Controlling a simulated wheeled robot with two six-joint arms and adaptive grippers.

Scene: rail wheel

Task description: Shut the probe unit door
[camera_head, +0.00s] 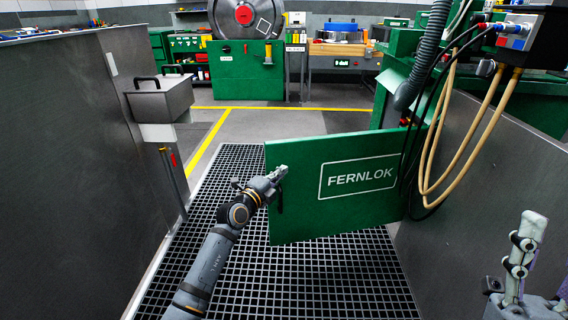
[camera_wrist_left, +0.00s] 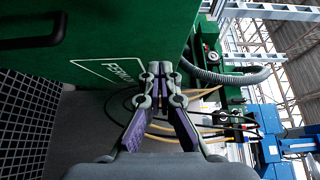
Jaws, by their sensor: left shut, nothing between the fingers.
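The green probe unit door (camera_head: 335,215), marked FERNLOK, stands open, swung out across the grating from the green machine at the right. A dark handle (camera_head: 280,200) is near its left edge. In the left wrist view the door (camera_wrist_left: 105,25) fills the upper left, with its black handle (camera_wrist_left: 30,42) at far left. My left gripper (camera_head: 280,173) is shut and empty, in front of the door's left part by the handle; contact is unclear. Its closed fingertips show in the left wrist view (camera_wrist_left: 160,70). My right gripper (camera_head: 526,232) is upright at lower right, partly cut off.
Hoses (camera_head: 430,150) hang by the door's right edge. A grey panel (camera_head: 500,170) stands at right and a dark grey wall (camera_head: 70,170) at left. A grey box on a post (camera_head: 160,100) is at left. The grating (camera_head: 330,285) before the door is clear.

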